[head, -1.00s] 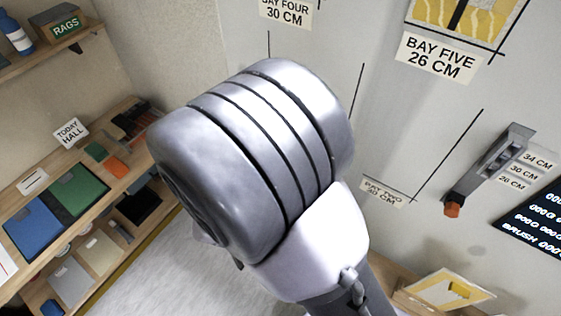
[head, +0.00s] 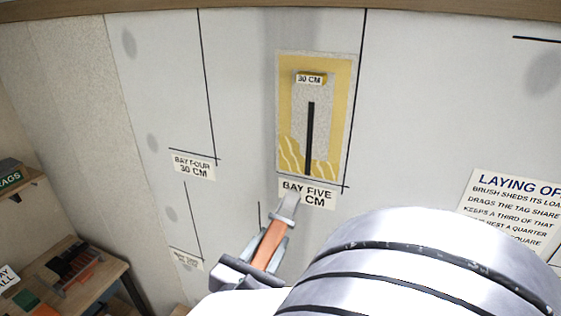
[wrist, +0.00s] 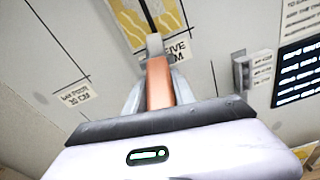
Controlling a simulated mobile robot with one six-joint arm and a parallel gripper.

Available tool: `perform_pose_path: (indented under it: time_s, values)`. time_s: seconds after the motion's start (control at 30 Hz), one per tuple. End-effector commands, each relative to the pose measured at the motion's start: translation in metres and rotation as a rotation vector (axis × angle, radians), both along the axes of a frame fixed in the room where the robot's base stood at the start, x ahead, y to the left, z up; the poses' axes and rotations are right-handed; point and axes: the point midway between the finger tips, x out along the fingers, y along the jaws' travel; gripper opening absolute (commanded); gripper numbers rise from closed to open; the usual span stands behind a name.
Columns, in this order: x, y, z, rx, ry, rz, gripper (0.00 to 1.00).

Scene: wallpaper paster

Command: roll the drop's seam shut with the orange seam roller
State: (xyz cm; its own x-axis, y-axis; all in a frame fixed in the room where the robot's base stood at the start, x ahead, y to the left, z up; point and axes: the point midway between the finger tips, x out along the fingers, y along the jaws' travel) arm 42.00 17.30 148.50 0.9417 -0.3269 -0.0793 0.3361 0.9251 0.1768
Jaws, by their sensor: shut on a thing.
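The drop (head: 340,120) hangs on the wall in bay five, with yellow edges, a speckled grey middle and a black vertical strip (head: 310,140). Its lower part also shows in the wrist view (wrist: 172,22). My gripper (head: 266,248) is shut on the orange handle of the seam roller (head: 270,243). The roller's grey head (head: 290,204) points up and covers part of the bay five label. In the wrist view the handle (wrist: 159,84) stands upright between the fingers, its head just below the drop. I cannot tell whether the head touches the wall.
A small 30 CM tag (head: 310,79) sits near the drop's top. The bay five label (head: 318,195) is below it. The bay four label (head: 194,165) is to the left, the LAYING OFF sign (head: 515,210) to the right. Shelves (head: 85,285) stand at lower left.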

Motion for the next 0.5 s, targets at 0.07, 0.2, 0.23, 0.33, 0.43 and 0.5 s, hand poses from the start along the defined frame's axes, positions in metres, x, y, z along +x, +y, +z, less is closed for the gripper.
perform_pose_path:
  time_s: [0.07,0.2,0.23,0.33,0.43,0.5]
  values:
    - [0.002,-0.001,-0.001,0.001,-0.001,-0.001,0.00]
    - [0.018,-0.007,-0.002,0.001,-0.001,-0.003,0.00]
    - [0.023,-0.009,-0.002,0.001,-0.001,-0.003,0.00]
    - [0.037,-0.014,-0.002,0.001,-0.001,-0.003,0.00]
    - [0.049,-0.018,-0.002,0.002,-0.001,-0.002,0.00]
    - [0.055,-0.020,-0.002,0.001,0.000,-0.002,0.00]
